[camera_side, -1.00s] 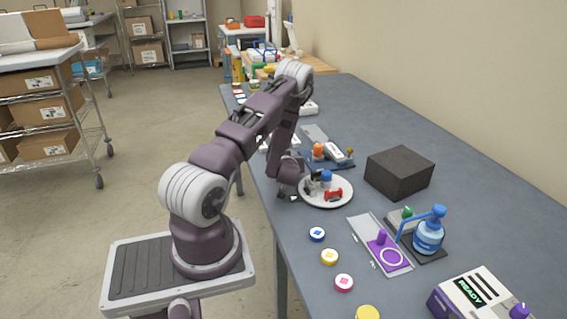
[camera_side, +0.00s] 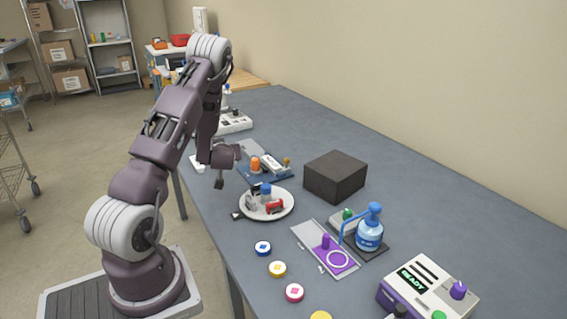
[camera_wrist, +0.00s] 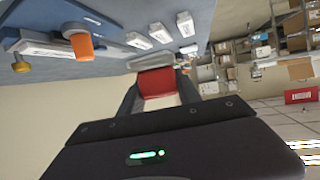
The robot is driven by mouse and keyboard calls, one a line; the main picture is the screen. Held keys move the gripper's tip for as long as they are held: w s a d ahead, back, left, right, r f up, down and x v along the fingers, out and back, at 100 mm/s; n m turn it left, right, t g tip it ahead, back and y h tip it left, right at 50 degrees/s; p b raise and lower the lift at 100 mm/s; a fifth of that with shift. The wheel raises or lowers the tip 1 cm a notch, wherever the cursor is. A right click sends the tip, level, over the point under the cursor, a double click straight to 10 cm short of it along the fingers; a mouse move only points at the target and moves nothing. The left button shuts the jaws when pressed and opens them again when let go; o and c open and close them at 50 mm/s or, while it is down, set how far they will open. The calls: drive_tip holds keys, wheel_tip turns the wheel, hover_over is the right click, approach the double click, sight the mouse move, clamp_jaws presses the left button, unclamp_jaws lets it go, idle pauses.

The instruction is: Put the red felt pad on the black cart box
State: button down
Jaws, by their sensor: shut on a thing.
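My gripper (camera_wrist: 158,88) is shut on a red piece (camera_wrist: 157,82), which looks like the red felt pad and shows between the two fingers in the wrist view. In the side view my gripper (camera_side: 218,182) hangs at the left edge of the table, to the left of and a little above the white plate. The held piece cannot be made out there. The black box (camera_side: 335,177) stands on the table to the right of the plate, its flat top bare. My gripper is well apart from it.
The white round plate (camera_side: 290,208) holds a blue-topped item, a red item and grey pieces. Behind it lies a blue board (camera_side: 248,178) with an orange knob (camera_side: 255,163). A blue bottle (camera_side: 369,235), purple tray and READY machine (camera_side: 428,290) stand in front.

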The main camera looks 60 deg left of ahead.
drive_tip(key=w+d+r+m+t+h, duration=0.1)
drive_tip(key=w+d+m+t+h, duration=0.2)
drive_tip(key=w, duration=0.4)
drive_tip(key=w+d+r+m+t, duration=0.1)
drive_tip(key=w+d+m+t, duration=0.25)
drive_tip(key=w, duration=0.45)
wheel_tip(320, 180, up, 7)
drive_tip(key=m+t+h, duration=0.4)
drive_tip(key=m+h, duration=0.5)
drive_tip(key=h, duration=0.1)
hover_over(328, 174)
wheel_tip(328, 174, down, 10)
drive_tip(key=shift+a+r, duration=0.15)
drive_tip(key=c, duration=0.9)
unclamp_jaws()
drive_tip(key=shift+o, duration=0.2)
